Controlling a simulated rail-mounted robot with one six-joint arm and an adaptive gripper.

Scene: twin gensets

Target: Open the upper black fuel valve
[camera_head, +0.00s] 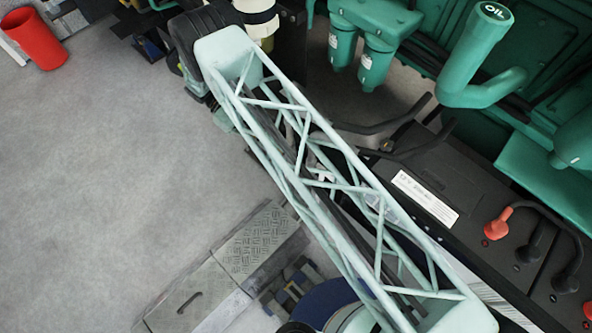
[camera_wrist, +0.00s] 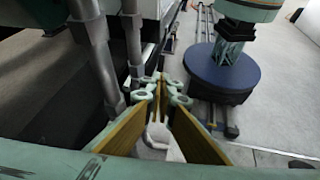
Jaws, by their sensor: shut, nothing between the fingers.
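I cannot make out the upper black fuel valve in either view. In the wrist view my gripper (camera_wrist: 160,80) is at the lower middle, with its yellow-brown finger pads drawn together at the tips. Nothing shows between the tips. Two grey vertical pipes (camera_wrist: 98,45) stand just left of the gripper, and I cannot tell whether it touches them. In the head view my pale green lattice arm crosses the middle and hides part of the engine's side. My gripper is not visible there.
A green engine with an OIL filler (camera_head: 478,50) and green filter canisters (camera_head: 376,62) fills the upper right. A black battery (camera_head: 440,180) with a red terminal cap (camera_head: 497,222) sits below it. A red bin (camera_head: 36,40) stands upper left. Open grey floor (camera_head: 110,150) lies left.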

